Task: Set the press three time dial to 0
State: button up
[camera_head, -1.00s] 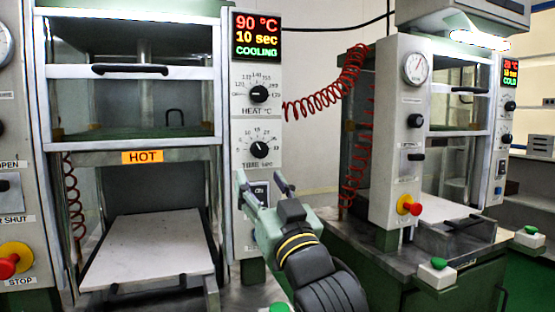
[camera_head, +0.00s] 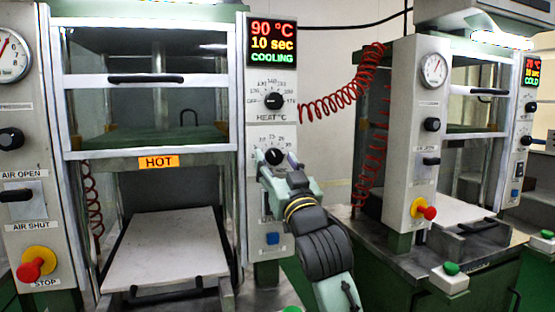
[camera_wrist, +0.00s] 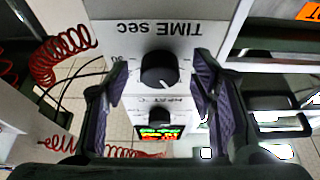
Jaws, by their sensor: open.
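The black time dial (camera_head: 274,156) is on the grey front panel of the near press, below the heat dial (camera_head: 273,101). The display (camera_head: 273,42) reads 90 °C, 10 sec, COOLING. No press number is readable. My gripper (camera_head: 277,163) is open, its fingertips just below and to either side of the time dial. In the wrist view, which is upside down, the time dial (camera_wrist: 160,70) stands between the two spread fingers (camera_wrist: 162,84), with a gap on each side. Its exact setting is hard to read.
A HOT label (camera_head: 159,162) marks the near press, beside the panel. A blue button (camera_head: 273,238) sits low on the panel. A second press with a red and yellow stop knob (camera_head: 425,211) stands to the right. A coiled red hose (camera_head: 345,103) hangs between them.

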jog(key=shift+c, duration=0.3)
jog(key=c, duration=1.1)
